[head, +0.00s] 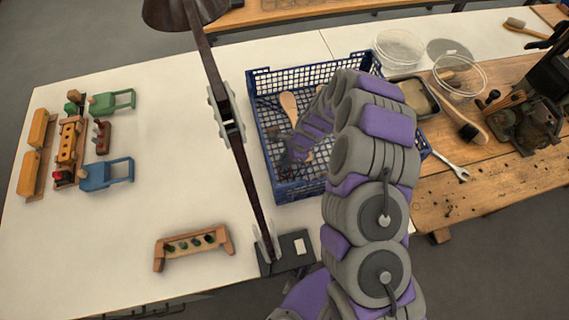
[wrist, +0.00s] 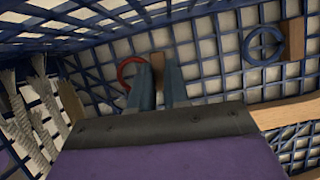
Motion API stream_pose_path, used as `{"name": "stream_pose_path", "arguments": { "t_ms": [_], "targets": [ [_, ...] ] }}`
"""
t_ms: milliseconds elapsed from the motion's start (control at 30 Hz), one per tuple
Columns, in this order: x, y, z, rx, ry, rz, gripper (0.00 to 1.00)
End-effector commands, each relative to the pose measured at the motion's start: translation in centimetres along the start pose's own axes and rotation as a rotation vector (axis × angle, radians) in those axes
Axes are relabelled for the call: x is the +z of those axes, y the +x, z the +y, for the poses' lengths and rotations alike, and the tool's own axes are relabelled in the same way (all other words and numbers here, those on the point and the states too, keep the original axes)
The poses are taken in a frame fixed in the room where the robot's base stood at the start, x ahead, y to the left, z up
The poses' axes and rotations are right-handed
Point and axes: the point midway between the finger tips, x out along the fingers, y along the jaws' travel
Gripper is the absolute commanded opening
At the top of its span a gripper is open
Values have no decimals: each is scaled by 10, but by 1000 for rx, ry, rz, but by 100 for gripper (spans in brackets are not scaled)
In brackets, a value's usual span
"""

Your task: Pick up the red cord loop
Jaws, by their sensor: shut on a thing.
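In the wrist view, the red cord loop (wrist: 125,70) shows as a red arc just left of my gripper (wrist: 159,82). Part of it is hidden behind the left finger. A small wooden piece (wrist: 157,62) adjoins the loop and sits between the two fingertips, which are shut on it. My gripper is inside the blue mesh crate (wrist: 215,50), close to its lattice. In the head view, my arm reaches down into the blue crate (head: 262,80), and the fingers and red loop cannot be made out clearly.
A blue ring (wrist: 264,45) lies beside a wooden block (wrist: 295,40). Pale bristly strips (wrist: 35,110) are at the left. A wooden-handled tool (head: 289,106) lies in the crate. A lamp arm (head: 240,160) stands left of the crate. Brushes and clear dishes (head: 398,46) lie right.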

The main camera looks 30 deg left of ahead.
Motion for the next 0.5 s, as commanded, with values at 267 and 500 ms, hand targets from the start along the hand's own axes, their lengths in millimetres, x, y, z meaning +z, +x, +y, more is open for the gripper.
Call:
{"name": "stream_pose_path", "arguments": {
  "t_ms": [267, 500],
  "targets": [
    [11, -28, 2, 0, -1, 0, 0],
    [28, -72, 1, -3, -2, 0, 0]
  ]
}}
